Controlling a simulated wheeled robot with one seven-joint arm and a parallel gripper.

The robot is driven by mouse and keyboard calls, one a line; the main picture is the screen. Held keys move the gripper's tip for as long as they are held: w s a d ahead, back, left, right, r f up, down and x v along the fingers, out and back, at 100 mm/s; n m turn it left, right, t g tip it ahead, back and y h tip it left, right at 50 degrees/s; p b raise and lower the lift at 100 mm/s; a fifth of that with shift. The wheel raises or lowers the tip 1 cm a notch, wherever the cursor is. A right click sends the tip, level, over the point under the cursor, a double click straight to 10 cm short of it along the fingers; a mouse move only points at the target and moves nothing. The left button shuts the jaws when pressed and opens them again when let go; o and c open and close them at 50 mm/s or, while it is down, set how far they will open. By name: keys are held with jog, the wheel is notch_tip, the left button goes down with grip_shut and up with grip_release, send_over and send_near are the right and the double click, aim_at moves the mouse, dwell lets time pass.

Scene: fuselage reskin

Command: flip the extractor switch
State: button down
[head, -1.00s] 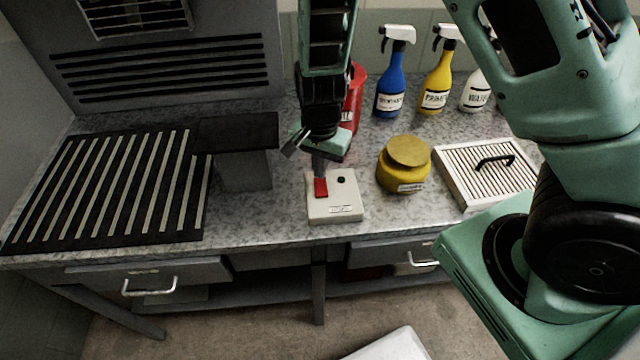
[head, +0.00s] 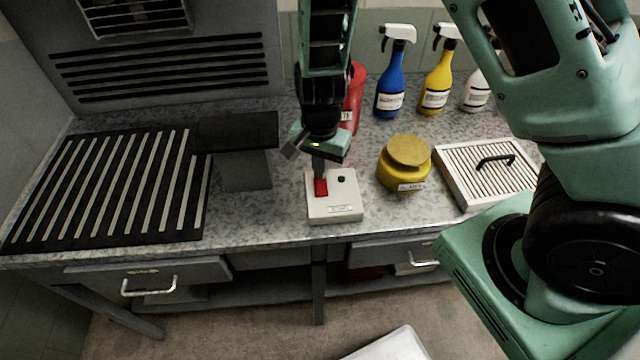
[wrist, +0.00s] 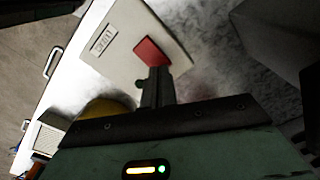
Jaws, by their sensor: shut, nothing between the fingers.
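The extractor switch is a cream box (head: 338,208) on the worktop near its front edge, with a red rocker (head: 321,187) and a small dark green button or lamp (head: 341,179) on top. My gripper (head: 319,174) points down over the box, its fingertips at the far end of the red rocker. In the wrist view the shut fingers (wrist: 156,78) reach the edge of the red rocker (wrist: 151,51) on the cream box (wrist: 125,35). They look touching or very close; I cannot tell which. The fingers hold nothing and hide part of the rocker.
A yellow jar (head: 404,165) stands right of the box and a red container (head: 352,100) behind it. A slatted black grille (head: 110,190) lies left. Spray bottles (head: 390,90) stand at the back. A framed filter panel (head: 487,165) lies right.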

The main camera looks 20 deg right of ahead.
aim_at(319, 182)
jog(key=shift+f+b, duration=0.55)
jog(key=shift+f, duration=0.3)
jog(key=shift+r, duration=0.15)
notch_tip(319, 182, up, 7)
jog(key=p, duration=0.7)
dwell(0.3)
dwell(0.4)
jog(key=shift+s+a, duration=0.15)
jog(key=shift+a, duration=0.1)
jog(key=s+a+r+n+y+b, duration=0.2)
jog(key=s+a+r+n+b, duration=0.35)
jog(key=s+a+n, duration=0.2)
jog(key=s+d+r+n+h+b, duration=0.1)
jog(key=s+r+n+b, duration=0.3)
jog(key=s+n, duration=0.6)
jog(key=shift+s+d, duration=0.35)
jog(key=shift+s, duration=0.8)
